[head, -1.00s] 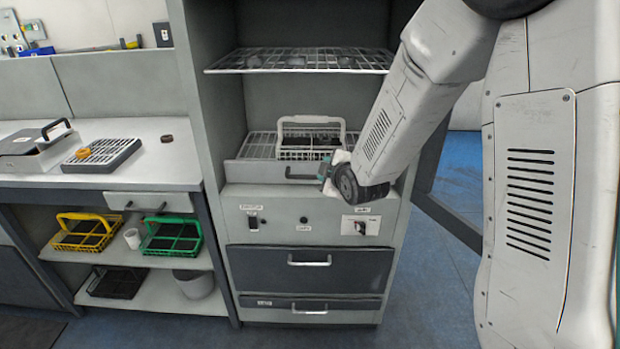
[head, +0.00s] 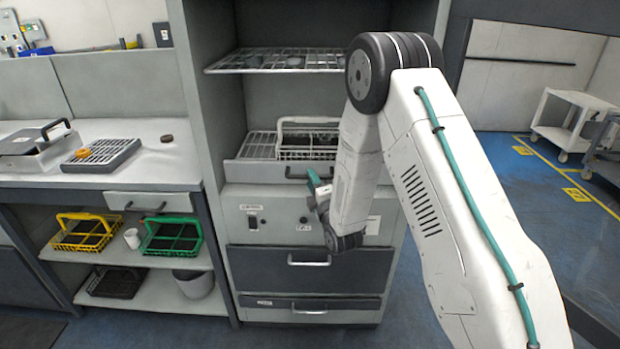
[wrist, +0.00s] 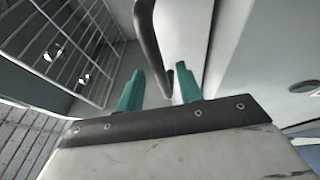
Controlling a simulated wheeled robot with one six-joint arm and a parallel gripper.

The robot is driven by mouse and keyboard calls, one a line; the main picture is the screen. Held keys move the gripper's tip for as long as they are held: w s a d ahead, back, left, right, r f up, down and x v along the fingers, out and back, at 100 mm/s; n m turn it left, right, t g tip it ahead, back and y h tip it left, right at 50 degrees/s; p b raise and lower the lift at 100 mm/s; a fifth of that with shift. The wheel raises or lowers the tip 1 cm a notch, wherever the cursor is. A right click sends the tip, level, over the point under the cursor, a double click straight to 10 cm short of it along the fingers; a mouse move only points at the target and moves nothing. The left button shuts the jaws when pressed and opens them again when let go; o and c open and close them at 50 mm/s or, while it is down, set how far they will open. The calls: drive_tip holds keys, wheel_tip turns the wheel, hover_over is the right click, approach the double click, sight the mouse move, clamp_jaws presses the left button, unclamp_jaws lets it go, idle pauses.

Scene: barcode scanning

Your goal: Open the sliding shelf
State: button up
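The sliding shelf (head: 255,174) is a grey wire-topped shelf in the cabinet's middle opening, with a plain front panel and a dark bar handle (head: 297,176). A white wire basket (head: 308,151) stands on it. My gripper (head: 316,184) is just in front of and slightly below the handle; my arm covers the panel's right part. In the wrist view, the two teal fingers of my gripper (wrist: 160,85) are apart. The dark handle (wrist: 148,45) appears ahead, its lower end between the fingers in the picture. I cannot tell whether they touch it. The pale front panel (wrist: 185,45) lies behind.
A wire shelf (head: 290,61) is above. Control knobs and two drawers (head: 262,262) are below. At the left, a counter (head: 170,175) carries a grey rack (head: 102,155), with yellow (head: 85,232) and green (head: 172,236) baskets underneath. Open floor and a white cart (head: 570,120) lie right.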

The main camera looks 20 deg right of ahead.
drive_tip(key=shift+x, duration=1.15)
clamp_jaws()
drive_tip(key=shift+s+a, duration=0.1)
